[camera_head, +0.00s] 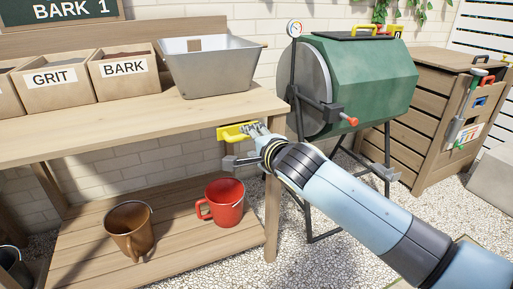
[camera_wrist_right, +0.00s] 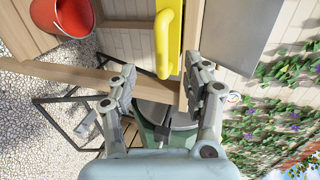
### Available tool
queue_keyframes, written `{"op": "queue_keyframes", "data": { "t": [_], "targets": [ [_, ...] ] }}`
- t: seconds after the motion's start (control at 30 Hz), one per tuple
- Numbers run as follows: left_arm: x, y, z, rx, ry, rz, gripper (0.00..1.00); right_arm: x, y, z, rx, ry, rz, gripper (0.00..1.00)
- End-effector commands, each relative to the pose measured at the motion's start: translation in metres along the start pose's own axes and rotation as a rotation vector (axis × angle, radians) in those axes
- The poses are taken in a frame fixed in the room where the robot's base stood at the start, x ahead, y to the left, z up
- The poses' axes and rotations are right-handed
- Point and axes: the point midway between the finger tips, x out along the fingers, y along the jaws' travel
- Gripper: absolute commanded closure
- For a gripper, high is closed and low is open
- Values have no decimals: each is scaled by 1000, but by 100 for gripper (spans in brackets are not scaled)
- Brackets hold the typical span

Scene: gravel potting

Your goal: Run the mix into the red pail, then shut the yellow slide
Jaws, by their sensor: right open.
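The yellow slide (camera_head: 233,133) shows at the bench's front edge, below the grey metal hopper (camera_head: 212,72). Its yellow handle (camera_wrist_right: 164,45) lies ahead of my fingers in the right wrist view. My right gripper (camera_head: 245,145) is open beside the slide, and its fingers (camera_wrist_right: 161,75) stand apart with nothing between them. The red pail (camera_head: 222,205) stands upright on the lower shelf, below and left of the gripper; it also shows in the right wrist view (camera_wrist_right: 75,15). I cannot see mix falling, nor how far the slide is out. My left gripper is out of view.
A brown pail (camera_head: 129,232) stands left of the red one. Grit (camera_head: 56,82) and bark (camera_head: 125,72) boxes sit on the bench (camera_head: 150,118). A green drum (camera_head: 365,80) on a dark stand is behind my right arm. Gravel floor lies right of the shelf.

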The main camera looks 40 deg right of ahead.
Motion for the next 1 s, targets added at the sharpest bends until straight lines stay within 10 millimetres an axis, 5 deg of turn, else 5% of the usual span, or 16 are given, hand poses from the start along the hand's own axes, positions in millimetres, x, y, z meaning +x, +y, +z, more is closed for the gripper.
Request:
{"op": "queue_keyframes", "data": {
  "t": [0.5, 1.0],
  "targets": [
    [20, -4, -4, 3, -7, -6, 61, 53, 2, 0, -1, 0, 0, 50],
    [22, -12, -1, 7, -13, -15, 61, 60, 0, 0, 0, 0, 1, 50]
  ]
}}
